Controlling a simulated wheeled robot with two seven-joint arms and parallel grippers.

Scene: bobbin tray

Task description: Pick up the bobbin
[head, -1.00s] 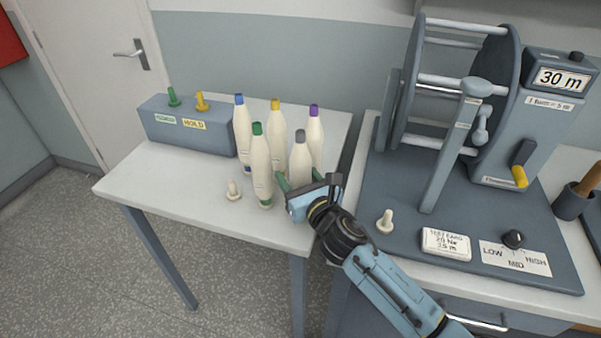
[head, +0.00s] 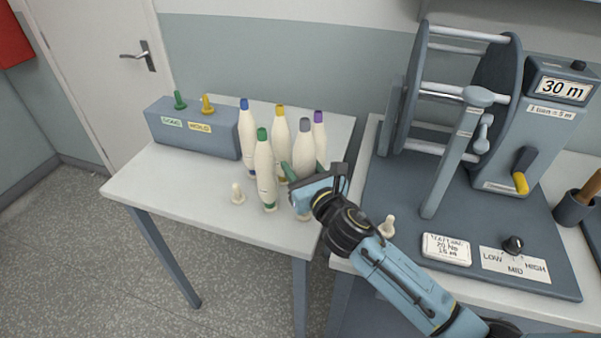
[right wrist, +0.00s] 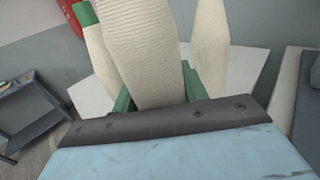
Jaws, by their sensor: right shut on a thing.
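Several cream bobbins stand on the white table: a blue-tipped one (head: 246,135), a green-tipped one (head: 265,172), a yellow-tipped one (head: 280,145) and a purple-tipped one (head: 318,140). My right gripper (head: 304,172) is shut on the grey-tipped bobbin (head: 305,145), with a green finger on each side of its body. This bobbin is upright and its tip is higher than before. Its lower part is partly hidden by the gripper. In the right wrist view the held bobbin (right wrist: 145,50) fills the middle between the fingers. My left gripper is out of view.
A grey box (head: 190,133) with a green and a yellow peg stands at the table's back left. A small white peg (head: 238,194) stands near the green-tipped bobbin. A reel winder (head: 450,110) stands on the right bench. The table's front left (head: 165,190) is clear.

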